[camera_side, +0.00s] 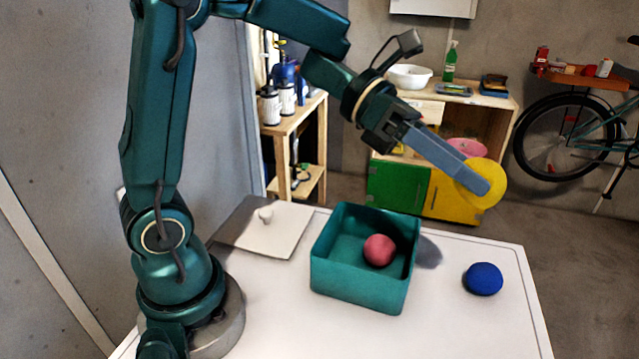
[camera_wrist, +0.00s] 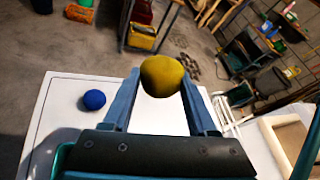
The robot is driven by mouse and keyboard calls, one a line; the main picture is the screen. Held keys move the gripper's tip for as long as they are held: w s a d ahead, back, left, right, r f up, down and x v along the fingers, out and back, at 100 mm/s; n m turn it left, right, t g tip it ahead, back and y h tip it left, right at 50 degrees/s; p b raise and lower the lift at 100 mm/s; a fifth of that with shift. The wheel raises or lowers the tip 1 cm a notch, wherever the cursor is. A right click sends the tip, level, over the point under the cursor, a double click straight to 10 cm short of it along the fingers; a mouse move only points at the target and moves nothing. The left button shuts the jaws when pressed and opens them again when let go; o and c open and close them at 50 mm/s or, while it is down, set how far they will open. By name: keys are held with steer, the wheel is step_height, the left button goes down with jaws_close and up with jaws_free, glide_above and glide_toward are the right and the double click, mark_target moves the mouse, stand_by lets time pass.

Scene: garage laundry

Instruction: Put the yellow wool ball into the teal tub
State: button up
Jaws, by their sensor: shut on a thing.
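The yellow wool ball (camera_side: 491,169) is held between the fingertips of my gripper (camera_side: 480,186), high above the right part of the table. It also shows in the wrist view (camera_wrist: 162,75), with a finger on each side. The teal tub (camera_side: 362,289) stands open on the white table, below and to the left of my gripper in the side view. A pinkish-red ball (camera_side: 379,250) lies inside the tub. The near finger hides part of the yellow ball in the side view.
A blue ball (camera_side: 483,279) lies on the white table (camera_side: 450,325) right of the tub; it also shows in the wrist view (camera_wrist: 94,100). A wooden cabinet (camera_side: 410,185) stands behind the table.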

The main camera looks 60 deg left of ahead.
steer(key=s+a+f+m+g, duration=0.1)
steer(key=s+a, duration=0.5)
steer(key=a, duration=0.4)
steer(key=s+a+f, duration=0.1)
steer(key=s+a, duration=0.5)
steer(key=a, duration=0.3)
steer(key=w+d+f, duration=0.3)
steer(key=d+f, duration=0.7)
steer(key=shift+w+d+f, duration=0.15)
steer(key=shift+w+f, duration=0.15)
steer(key=shift+w, duration=0.1)
steer(key=shift+f, duration=0.1)
steer(key=shift+f, duration=0.4)
steer(key=shift+f, duration=0.1)
steer(key=o, duration=1.3)
steer(key=shift+o, duration=0.2)
